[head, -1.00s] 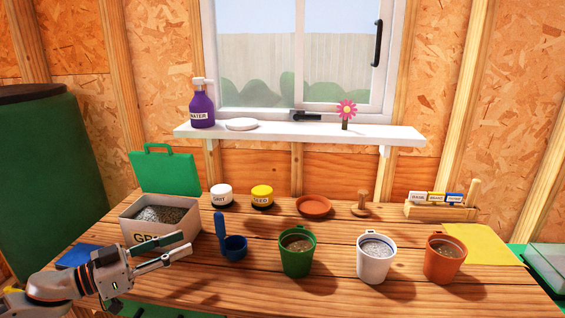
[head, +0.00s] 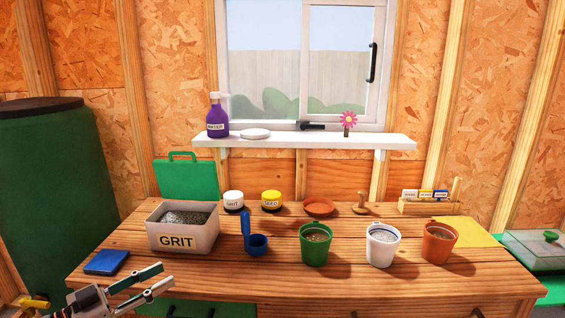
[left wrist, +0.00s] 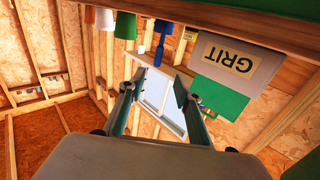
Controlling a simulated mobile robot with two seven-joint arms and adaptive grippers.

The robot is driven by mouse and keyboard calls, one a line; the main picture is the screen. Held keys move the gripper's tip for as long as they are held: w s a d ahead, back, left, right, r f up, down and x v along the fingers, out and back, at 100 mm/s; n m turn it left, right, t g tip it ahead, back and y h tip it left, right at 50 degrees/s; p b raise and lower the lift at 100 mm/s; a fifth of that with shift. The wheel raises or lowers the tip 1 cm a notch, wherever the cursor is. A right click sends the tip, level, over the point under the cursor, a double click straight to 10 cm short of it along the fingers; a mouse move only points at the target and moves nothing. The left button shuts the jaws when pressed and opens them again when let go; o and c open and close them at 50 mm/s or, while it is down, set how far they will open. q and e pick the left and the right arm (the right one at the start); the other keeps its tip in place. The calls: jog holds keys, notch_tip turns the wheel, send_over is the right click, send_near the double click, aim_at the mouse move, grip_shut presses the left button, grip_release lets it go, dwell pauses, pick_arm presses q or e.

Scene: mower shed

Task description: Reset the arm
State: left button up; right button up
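My left gripper (head: 150,283) is at the lower left in the head view, off the bench's front edge. Its two fingers are apart with nothing between them. In the left wrist view the fingers (left wrist: 155,92) are also spread and empty, with the window beyond. The right gripper does not show in either view.
The wooden bench (head: 290,283) holds the grit box (head: 205,235), a blue scoop (head: 256,243), and green (head: 314,252), white (head: 381,252) and terracotta (head: 437,252) pots. A blue pad (head: 107,262) lies at the left. A purple bottle (head: 217,120) stands on the shelf (head: 330,141).

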pick_arm(q)
jog(key=s+d+f+n+t+y+p, duration=0.1)
jog(key=s+d+f+y, duration=0.15)
jog(key=f, duration=0.35)
jog(key=s+d+f+n+y, duration=0.1)
jog(key=s+f+n+y, duration=0.1)
jog(key=s+f, duration=0.35)
jog(key=s+d+f+n+t+y+p, duration=0.1)
jog(key=s+d+f+y, duration=0.1)
jog(key=f, duration=0.6)
jog(key=s+d+f+g+y, duration=0.3)
jog(key=s+f+g, duration=0.1)
jog(key=s+f, duration=0.7)
jog(key=s, duration=0.3)
jog(key=shift+s+d+f+n+g, duration=0.15)
jog(key=shift+s+f+n+g, duration=0.15)
jog(key=shift+s, duration=0.1)
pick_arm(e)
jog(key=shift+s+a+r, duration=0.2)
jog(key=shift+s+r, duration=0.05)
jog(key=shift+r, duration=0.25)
pick_arm(q)
jog(key=shift+y, duration=0.25)
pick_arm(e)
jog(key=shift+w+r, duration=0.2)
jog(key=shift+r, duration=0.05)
pick_arm(q)
jog(key=shift+c, duration=0.3)
